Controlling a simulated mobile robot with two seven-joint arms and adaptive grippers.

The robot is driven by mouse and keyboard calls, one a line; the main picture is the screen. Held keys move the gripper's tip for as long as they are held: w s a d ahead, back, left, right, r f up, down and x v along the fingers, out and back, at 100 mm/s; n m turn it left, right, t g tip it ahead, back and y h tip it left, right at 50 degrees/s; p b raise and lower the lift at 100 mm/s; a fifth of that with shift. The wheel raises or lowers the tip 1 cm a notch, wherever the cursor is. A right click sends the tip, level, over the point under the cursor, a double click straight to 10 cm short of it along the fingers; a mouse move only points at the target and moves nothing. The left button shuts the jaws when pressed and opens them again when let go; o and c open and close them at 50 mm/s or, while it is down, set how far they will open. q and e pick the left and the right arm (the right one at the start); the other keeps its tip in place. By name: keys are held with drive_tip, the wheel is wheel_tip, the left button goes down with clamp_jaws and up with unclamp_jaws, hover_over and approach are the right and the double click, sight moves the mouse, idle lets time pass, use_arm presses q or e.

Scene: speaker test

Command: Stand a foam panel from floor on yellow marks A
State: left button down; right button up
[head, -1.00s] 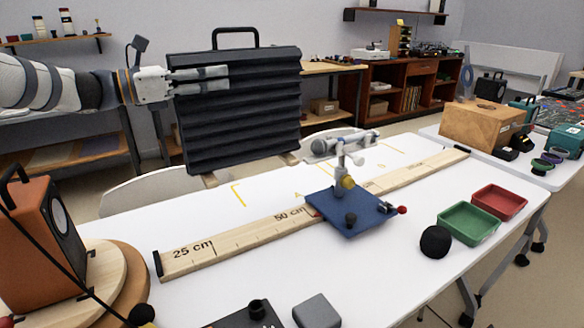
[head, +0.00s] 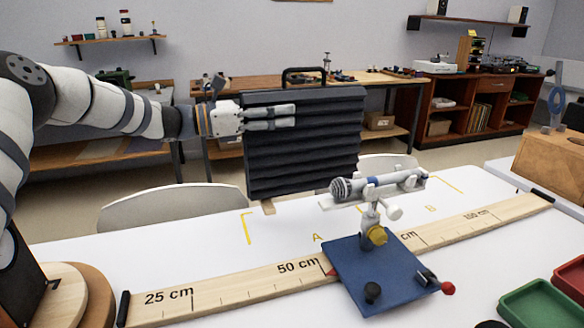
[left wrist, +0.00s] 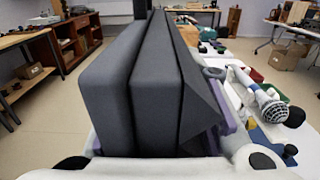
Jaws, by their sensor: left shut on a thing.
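The dark grey ridged foam panel (head: 302,150), with a black top handle, is upright at the far side of the white table in the head view. My left gripper (head: 292,117) is shut on its left side, with the fingers across the ridged face. A wooden foot (head: 268,207) shows below it, close to the yellow corner mark (head: 247,229); I cannot tell whether it touches the table. The letter A (head: 317,238) is in front. The panel's lower right is hidden behind the microphone. The left wrist view shows the panel (left wrist: 140,85) edge-on. My right gripper is not in view.
A microphone (head: 375,186) on a stand with a blue base (head: 375,275) stands close in front of the panel. A wooden ruler (head: 235,288) runs along the table. A pale chair (head: 165,210) is behind the table. Green and red trays (head: 540,305) lie at right.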

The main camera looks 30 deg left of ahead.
sight(278, 140)
use_arm(q)
wheel_tip(278, 140, down, 6)
drive_tip(key=shift+r+b, duration=0.1)
drive_tip(key=shift+b, duration=0.2)
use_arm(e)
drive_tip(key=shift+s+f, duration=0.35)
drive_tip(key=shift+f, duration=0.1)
use_arm(q)
drive_tip(key=shift+w+f, duration=0.1)
drive_tip(key=shift+f, duration=0.2)
drive_tip(key=c, duration=1.1)
unclamp_jaws()
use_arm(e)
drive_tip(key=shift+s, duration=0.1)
use_arm(q)
drive_tip(key=shift+r, duration=0.15)
drive_tip(key=p+v, duration=0.1)
drive_tip(key=v, duration=1.1)
drive_tip(key=shift+r+p, duration=0.15)
drive_tip(key=shift+p, duration=0.25)
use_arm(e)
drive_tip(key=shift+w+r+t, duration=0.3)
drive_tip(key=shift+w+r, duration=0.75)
